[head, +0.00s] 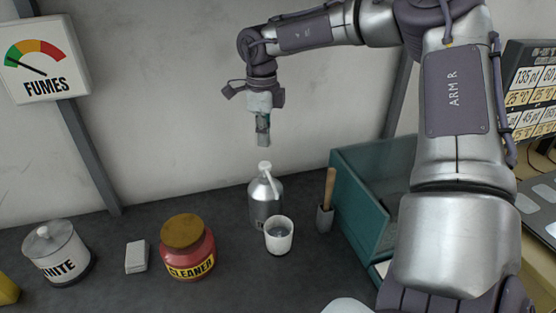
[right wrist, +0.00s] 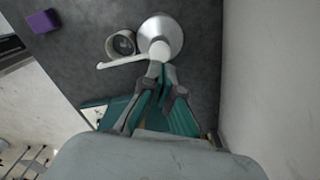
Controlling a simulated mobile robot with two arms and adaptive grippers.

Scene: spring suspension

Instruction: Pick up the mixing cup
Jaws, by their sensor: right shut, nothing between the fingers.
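The mixing cup is likely the small white cup (head: 279,236), which stands upright on the dark worktop, just in front of a metal bottle (head: 264,205). In the right wrist view the cup (right wrist: 121,43) shows from above, beside the bottle (right wrist: 172,32), with its opening visible. My right gripper (head: 263,143) points down, shut and empty, above and behind the cup, over the bottle's white spout. Its fingertips (right wrist: 160,70) show together in the right wrist view. My left gripper is not in view.
A red cleaner jar (head: 187,255) stands left of the cup, with a small white block (head: 136,257) and a lidded white canister (head: 55,255) further left. A small holder with a wooden handle (head: 329,188) and a teal bin (head: 361,208) stand right. The wall is close behind.

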